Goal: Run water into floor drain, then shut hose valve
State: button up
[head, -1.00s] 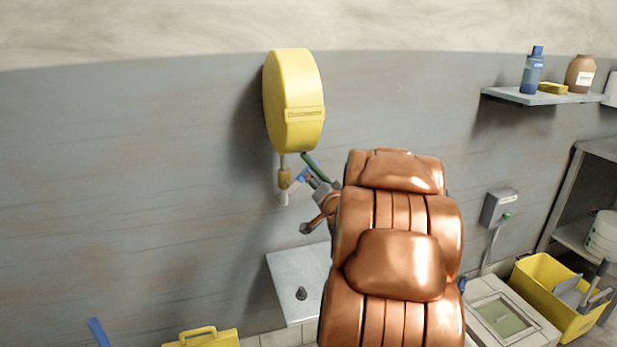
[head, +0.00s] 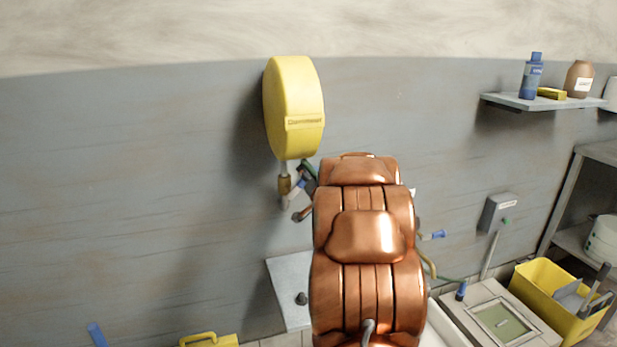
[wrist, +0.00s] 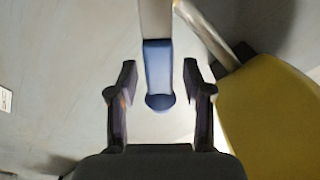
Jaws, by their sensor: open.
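The yellow hose reel (head: 292,105) hangs on the grey wall. Below it is a pipe with a brass-coloured valve (head: 284,184). A blue lever beside the valve is partly hidden by my gripper in the head view. In the wrist view the blue lever (wrist: 158,75) lies between the fingers of my gripper (wrist: 160,85), with gaps on both sides. The gripper is open. A blue-ended fitting (head: 433,235) and a green hose show right of my arm, partly hidden. I cannot make out the floor drain for certain.
A metal plate (head: 284,272) with a dark knob is below the valve, partly behind my arm. At right are a white-framed basin (head: 475,312), a yellow bin (head: 540,275) with tools, and a wall shelf (head: 550,102) with bottles. A yellow case (head: 210,340) is at bottom left.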

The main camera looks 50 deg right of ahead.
jog(key=shift+c, duration=0.4)
grip_shut()
